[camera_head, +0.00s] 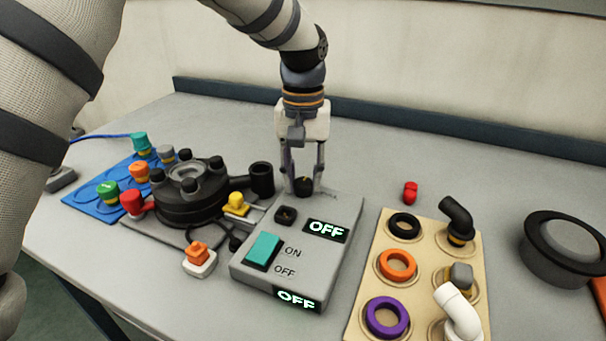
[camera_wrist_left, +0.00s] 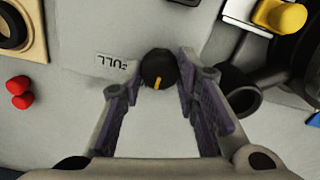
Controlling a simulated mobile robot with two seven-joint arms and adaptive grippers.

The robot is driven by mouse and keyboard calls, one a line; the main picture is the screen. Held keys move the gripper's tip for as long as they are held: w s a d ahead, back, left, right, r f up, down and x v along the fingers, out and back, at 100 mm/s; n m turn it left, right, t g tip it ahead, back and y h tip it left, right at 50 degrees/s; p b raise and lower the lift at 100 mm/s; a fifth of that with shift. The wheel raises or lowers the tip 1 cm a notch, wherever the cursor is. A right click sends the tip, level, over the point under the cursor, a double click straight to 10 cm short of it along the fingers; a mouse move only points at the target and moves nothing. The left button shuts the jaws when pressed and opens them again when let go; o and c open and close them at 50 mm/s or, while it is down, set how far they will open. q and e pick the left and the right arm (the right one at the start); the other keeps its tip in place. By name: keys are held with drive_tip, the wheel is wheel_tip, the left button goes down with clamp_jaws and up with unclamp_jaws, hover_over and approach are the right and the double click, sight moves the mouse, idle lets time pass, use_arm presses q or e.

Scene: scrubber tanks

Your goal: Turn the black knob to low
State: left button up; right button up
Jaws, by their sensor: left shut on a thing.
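The black knob (camera_head: 303,186) is on the back part of the grey control box (camera_head: 335,262). My left gripper (camera_head: 303,190) comes down from above and its two fingers are closed on the sides of the knob. In the left wrist view the black knob (camera_wrist_left: 158,70) sits between the fingertips of my left gripper (camera_wrist_left: 157,75), with its yellow mark pointing toward the gripper's base. An upside-down "FULL" label (camera_wrist_left: 111,62) is beside it in that view. No "low" label is readable. My right gripper is not in view.
The control box has a teal switch (camera_head: 263,250) and displays reading "OFF" (camera_head: 326,230). A black round manifold (camera_head: 190,195) with a side pipe (camera_head: 262,178) stands close on the left. A tan board with rings (camera_head: 424,238) lies to the right. Small red pieces (camera_head: 410,192) lie behind the board.

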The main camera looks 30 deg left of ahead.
sight(303, 181)
use_arm(q)
drive_tip(key=shift+f, duration=0.1)
idle(0.3)
drive_tip(key=o, duration=1.2)
drive_tip(key=shift+c, duration=0.2)
wheel_tip(303, 181, up, 12)
